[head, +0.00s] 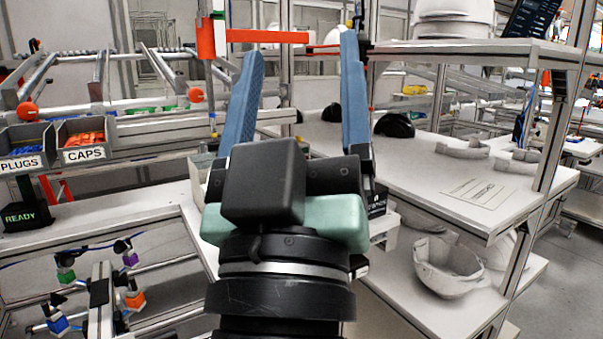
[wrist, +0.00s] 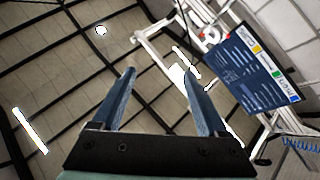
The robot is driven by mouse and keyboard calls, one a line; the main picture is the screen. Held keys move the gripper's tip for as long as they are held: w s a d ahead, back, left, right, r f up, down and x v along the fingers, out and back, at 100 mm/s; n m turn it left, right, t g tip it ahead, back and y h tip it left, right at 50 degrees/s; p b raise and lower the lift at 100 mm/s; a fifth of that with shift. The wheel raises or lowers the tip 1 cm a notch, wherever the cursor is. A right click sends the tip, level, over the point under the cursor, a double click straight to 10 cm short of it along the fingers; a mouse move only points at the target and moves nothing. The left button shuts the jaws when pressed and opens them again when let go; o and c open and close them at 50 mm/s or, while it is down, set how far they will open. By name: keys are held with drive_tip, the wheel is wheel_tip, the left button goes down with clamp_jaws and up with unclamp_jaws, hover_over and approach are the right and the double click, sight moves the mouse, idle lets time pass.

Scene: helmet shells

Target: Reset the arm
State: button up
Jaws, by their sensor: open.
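My gripper (head: 302,85) stands upright in the middle of the head view, with its two blue fingers spread wide apart. Nothing shows between the fingers. My gripper (wrist: 157,92) also shows in the wrist view, open and empty, with its fingers pointing up toward a dark-beamed ceiling. The gripper's black body hides part of the bench behind it.
At right is a white table (head: 430,180) with dark shells (head: 394,125) and a sheet (head: 480,192). A white helmet shell (head: 447,268) sits on the shelf below. Bins marked PLUGS (head: 27,150) and CAPS (head: 82,143) stand at left. A blue board (wrist: 252,70) hangs overhead.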

drive_tip(key=s+r+m+y+p, duration=0.1)
drive_tip(key=s+r+p, duration=0.1)
drive_tip(key=r+p, duration=0.6)
drive_tip(key=s+r+m+t+p, duration=0.1)
drive_tip(key=r+p, duration=0.7)
drive_tip(key=r, duration=0.4)
drive_tip(key=shift+s+y, duration=0.4)
drive_tip(key=shift+d, duration=0.1)
